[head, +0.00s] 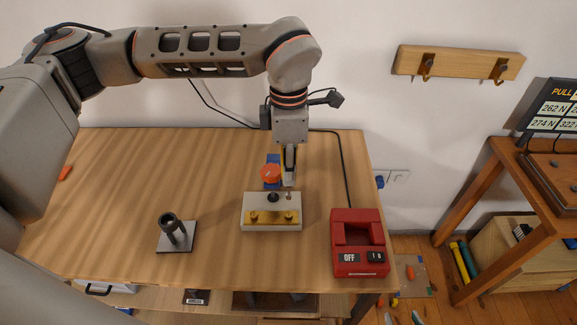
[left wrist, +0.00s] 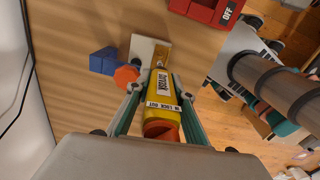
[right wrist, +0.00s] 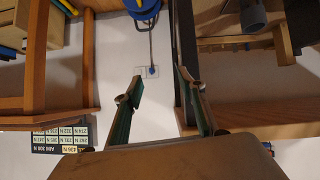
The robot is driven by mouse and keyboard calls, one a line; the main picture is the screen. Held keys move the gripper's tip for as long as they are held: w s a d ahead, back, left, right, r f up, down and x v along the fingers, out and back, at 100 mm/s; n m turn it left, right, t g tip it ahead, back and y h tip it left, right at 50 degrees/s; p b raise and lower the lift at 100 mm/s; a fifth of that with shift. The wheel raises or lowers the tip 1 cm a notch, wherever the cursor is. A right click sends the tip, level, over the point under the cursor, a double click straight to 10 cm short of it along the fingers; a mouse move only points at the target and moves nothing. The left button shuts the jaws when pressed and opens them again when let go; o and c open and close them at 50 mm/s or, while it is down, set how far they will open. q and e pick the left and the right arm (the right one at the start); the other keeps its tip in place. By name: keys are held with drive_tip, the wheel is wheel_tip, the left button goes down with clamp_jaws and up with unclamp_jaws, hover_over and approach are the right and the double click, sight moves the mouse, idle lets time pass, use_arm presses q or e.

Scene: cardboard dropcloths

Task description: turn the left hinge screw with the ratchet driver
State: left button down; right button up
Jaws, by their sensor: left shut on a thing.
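A pale block (head: 249,224) with a brass hinge plate (head: 272,217) stands on the workbench. The plate carries a left screw (head: 254,217) and a right screw (head: 290,217). My left gripper (head: 289,178) points down at the back right of the block. In the left wrist view its fingers are shut on the yellow ratchet driver (left wrist: 158,92), which has an orange end and an "IN LOCK OUT" label. The driver's far end is over the block (left wrist: 143,46); its tip contact cannot be made out. My right gripper (right wrist: 160,88) is open and empty, away from the bench.
An orange knob-like piece (head: 270,173) and a blue block (head: 272,158) sit behind the hinge block. A red unit (head: 345,268) reading "OFF" stands to the right. A dark upright holder (head: 174,232) on a plate stands to the left.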

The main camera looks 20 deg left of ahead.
sight(288, 195)
use_arm(q)
drive_tip(key=shift+f+b, duration=0.5)
drive_tip(key=shift+f, duration=0.3)
wheel_tip(288, 195, down, 2)
drive_tip(key=shift+f+b, duration=0.1)
drive_tip(key=shift+b, duration=0.6)
drive_tip(key=shift+f+b, duration=0.55)
drive_tip(key=shift+f, duration=0.45)
drive_tip(key=shift+f, duration=0.3)
drive_tip(key=shift+s+f+b, duration=0.1)
drive_tip(key=shift+f+b, duration=0.35)
